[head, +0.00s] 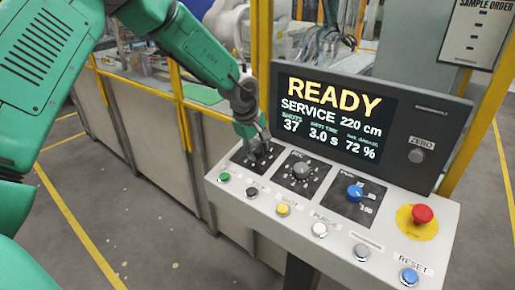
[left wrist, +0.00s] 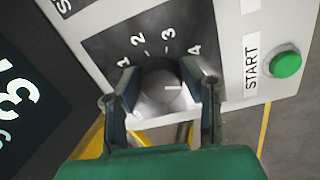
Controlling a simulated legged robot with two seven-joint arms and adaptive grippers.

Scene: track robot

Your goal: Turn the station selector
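The station selector is a round grey knob (left wrist: 163,82) on a dark plate marked 1 to 4, seen in the left wrist view. A short white line on it points to the picture's right, on the side of the 4. My left gripper (left wrist: 168,84) has one finger on each side of the knob, with narrow gaps seeming to show; contact is hard to judge. In the head view my left gripper (head: 256,146) is over the leftmost dial plate (head: 240,163) of the console and hides most of the knob. My right gripper is not in view.
The console (head: 335,235) also has a grey dial (head: 301,170), a blue dial (head: 354,193), a red stop button (head: 422,214) and a front row of buttons. The green START button (left wrist: 286,65) is near the selector. A screen (head: 335,117) reading READY rises behind.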

